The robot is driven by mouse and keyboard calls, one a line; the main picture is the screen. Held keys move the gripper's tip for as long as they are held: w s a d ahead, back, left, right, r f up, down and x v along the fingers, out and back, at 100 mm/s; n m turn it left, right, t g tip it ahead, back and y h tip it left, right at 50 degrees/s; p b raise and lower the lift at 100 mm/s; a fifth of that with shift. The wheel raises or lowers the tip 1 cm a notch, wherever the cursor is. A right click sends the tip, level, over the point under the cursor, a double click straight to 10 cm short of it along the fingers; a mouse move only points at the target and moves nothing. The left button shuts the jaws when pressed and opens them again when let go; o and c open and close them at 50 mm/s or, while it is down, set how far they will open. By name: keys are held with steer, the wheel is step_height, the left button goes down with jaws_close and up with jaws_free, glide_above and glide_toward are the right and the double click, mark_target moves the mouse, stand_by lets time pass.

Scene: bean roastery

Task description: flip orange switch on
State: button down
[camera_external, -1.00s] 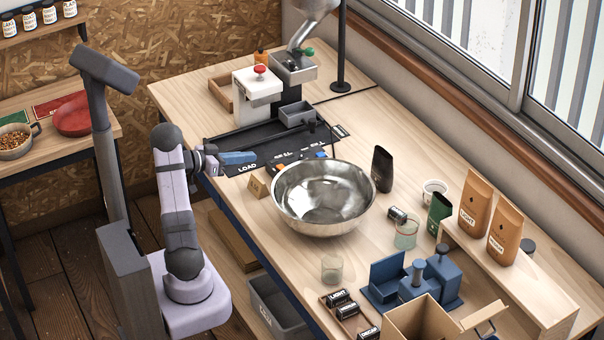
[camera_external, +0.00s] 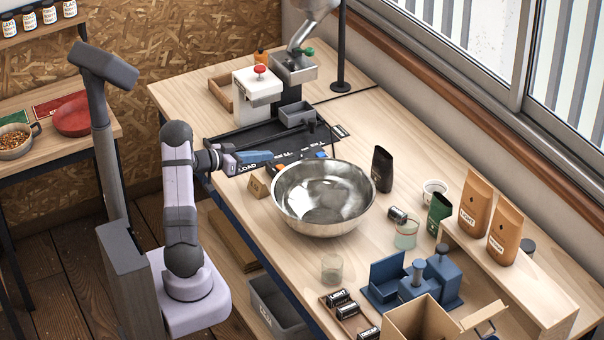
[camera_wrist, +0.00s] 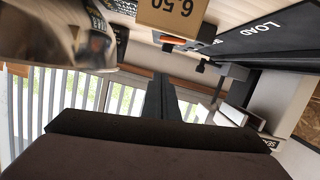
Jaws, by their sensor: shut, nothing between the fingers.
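An orange switch piece (camera_wrist: 174,41) shows small at the top middle of the wrist view, beside the black mat. Its on or off position is too small to tell. In the external view the switch area lies on the black mat (camera_external: 238,143) between the bowl and the white machine, partly behind my gripper.
A large steel bowl (camera_external: 322,215) stands close to the right of my gripper, with a small tan price block (camera_external: 257,189) beside it. A white machine with a red button (camera_external: 260,72) stands behind. A black bag (camera_external: 382,169) stands right of the bowl.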

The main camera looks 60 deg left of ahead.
mark_target(276, 168)
steer(key=w+f, duration=0.1)
steer(key=w, duration=0.1)
steer(key=w+f+p, duration=0.1)
steer(key=w, duration=0.1)
steer(key=shift+d+f, duration=0.2)
steer(key=shift+f, duration=0.15)
steer(key=shift+d+f, duration=0.15)
steer(key=shift+f, duration=1)
steer(key=shift+d+f+m+b, duration=0.15)
steer(key=shift+f+m+b, duration=0.3)
steer(key=shift+b, duration=0.1)
steer(key=shift+r, duration=0.15)
steer(key=shift+r+p, duration=0.1)
steer(key=shift+p, duration=0.2)
